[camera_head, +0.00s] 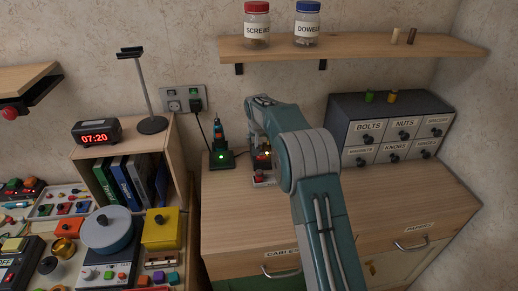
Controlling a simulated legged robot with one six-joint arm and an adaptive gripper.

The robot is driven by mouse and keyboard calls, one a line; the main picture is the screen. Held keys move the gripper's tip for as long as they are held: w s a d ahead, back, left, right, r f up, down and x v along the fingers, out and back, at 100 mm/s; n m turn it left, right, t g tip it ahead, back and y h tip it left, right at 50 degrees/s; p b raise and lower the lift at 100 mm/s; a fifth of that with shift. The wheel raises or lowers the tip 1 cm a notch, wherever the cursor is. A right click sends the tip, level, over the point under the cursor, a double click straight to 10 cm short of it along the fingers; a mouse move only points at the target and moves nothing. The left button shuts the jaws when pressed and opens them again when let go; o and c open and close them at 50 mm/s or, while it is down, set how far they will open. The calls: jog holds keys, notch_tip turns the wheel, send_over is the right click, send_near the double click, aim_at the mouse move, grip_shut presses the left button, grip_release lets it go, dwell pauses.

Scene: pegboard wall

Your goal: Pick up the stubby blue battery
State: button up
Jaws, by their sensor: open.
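I cannot make out a stubby blue battery in the head view. My teal and grey arm rises from the bottom right, bends over the wooden cabinet top (228,215) and hides part of it. My gripper's fingers do not show clearly; they are hidden behind the arm's far links.
A green-lit stand with a screwdriver-like tool (219,150) is left of the device. A labelled drawer unit (386,109) stands at right. A shelf (360,46) with jars hangs above. The left bench is crowded; the cabinet top's front is clear.

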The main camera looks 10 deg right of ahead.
jog(key=shift+x, duration=1.15)
grip_shut()
